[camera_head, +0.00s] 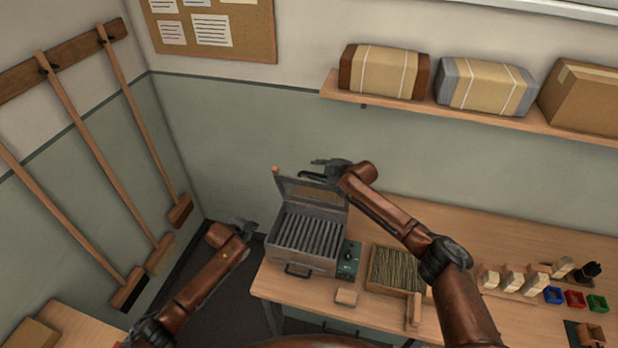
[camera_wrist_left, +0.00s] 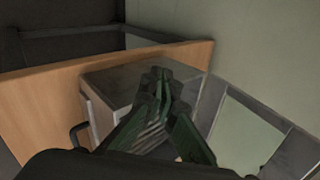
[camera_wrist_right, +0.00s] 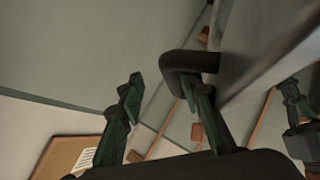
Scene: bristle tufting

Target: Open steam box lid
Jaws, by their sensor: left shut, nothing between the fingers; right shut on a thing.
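The grey metal steam box (camera_head: 300,262) stands at the left end of the bench, with several dark slats in its open top. Its lid (camera_head: 322,192) is raised and leans up at the back. My right gripper (camera_head: 322,170) is at the lid's top edge. In the right wrist view its fingers (camera_wrist_right: 160,98) are at the dark lid handle (camera_wrist_right: 185,62), one finger passing by the handle loop; it is shut on the handle. My left gripper (camera_head: 248,227) is shut and empty, left of the box. The left wrist view shows its closed fingers (camera_wrist_left: 158,78) before the box (camera_wrist_left: 108,78).
A green control unit (camera_head: 348,260) stands right of the box, beside a tray of bristles (camera_head: 397,268). A small wooden block (camera_head: 346,297) lies in front. Brush blocks (camera_head: 512,279) and coloured bins (camera_head: 575,298) are further right. Brooms (camera_head: 130,130) hang at left.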

